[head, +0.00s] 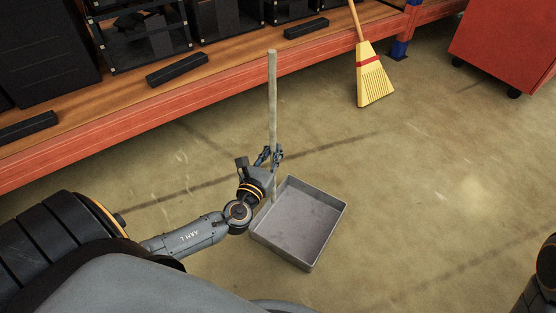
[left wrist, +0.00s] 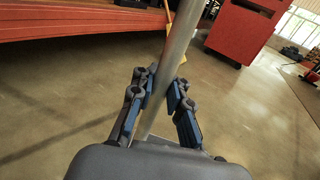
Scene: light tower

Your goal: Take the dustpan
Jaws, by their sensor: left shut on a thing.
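The dustpan has a grey metal pan (head: 306,222) and a long upright pole handle (head: 272,90) at the pan's left back edge. In the head view the pan is at or close to the floor; a small gap is hard to judge. My left gripper (head: 268,157) is shut on the handle, a little above the pan. In the left wrist view the handle (left wrist: 172,65) runs slightly tilted between the fingers of the left gripper (left wrist: 163,95). My right gripper is not in view; only dark parts of me show at the lower right.
A yellow broom (head: 373,80) leans on the orange shelf (head: 150,112) at the back. Black bins and boxes stand on the shelf. A red wheeled cabinet (head: 508,42) is at the upper right. The concrete floor (head: 430,200) to the right of the pan is clear.

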